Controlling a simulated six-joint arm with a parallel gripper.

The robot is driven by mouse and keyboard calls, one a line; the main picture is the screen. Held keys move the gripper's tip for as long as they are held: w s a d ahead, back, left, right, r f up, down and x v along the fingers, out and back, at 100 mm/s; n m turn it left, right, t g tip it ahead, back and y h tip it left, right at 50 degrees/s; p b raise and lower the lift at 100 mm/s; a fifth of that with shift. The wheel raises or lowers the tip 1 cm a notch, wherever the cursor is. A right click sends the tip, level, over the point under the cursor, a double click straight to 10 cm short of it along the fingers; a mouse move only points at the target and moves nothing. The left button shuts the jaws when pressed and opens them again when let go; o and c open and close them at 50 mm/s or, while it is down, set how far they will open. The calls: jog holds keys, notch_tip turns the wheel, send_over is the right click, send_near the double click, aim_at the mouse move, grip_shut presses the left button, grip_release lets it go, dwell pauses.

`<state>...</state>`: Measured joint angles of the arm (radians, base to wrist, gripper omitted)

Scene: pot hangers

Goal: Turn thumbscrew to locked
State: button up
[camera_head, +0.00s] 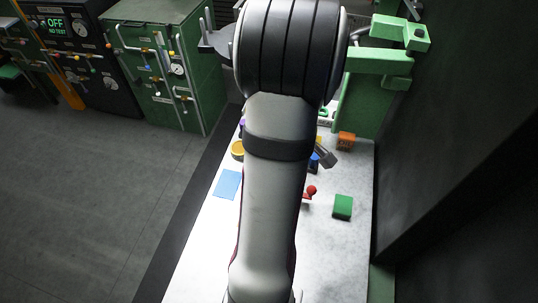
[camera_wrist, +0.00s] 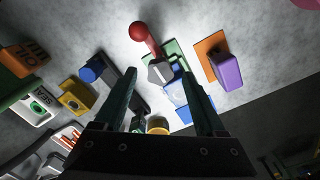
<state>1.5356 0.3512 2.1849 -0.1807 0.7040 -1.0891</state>
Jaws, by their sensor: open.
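In the wrist view, my gripper (camera_wrist: 158,74) is open, with its two dark fingers apart. A small grey faceted piece (camera_wrist: 160,71) shows between the fingertips, beside a green plate (camera_wrist: 174,50). I cannot tell whether the fingers touch it. A lever with a red ball (camera_wrist: 138,31) stands just above the fingertips in the picture; the ball also shows in the head view (camera_head: 311,190). No part is clearly marked as the thumbscrew, and I cannot read a locked mark. A purple block (camera_wrist: 228,72) sits at an orange plate (camera_wrist: 211,48) to the right. My arm hides the gripper in the head view.
A blue piece (camera_wrist: 92,69), a yellow block (camera_wrist: 75,96) and a white block with a green button (camera_wrist: 36,107) lie left of the fingers. A green block (camera_head: 342,207) stands on the pale table (camera_head: 335,265). A green frame (camera_head: 385,62) rises behind.

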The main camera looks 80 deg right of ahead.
jog(key=shift+f, duration=0.6)
jog(key=shift+c, duration=0.3)
grip_shut()
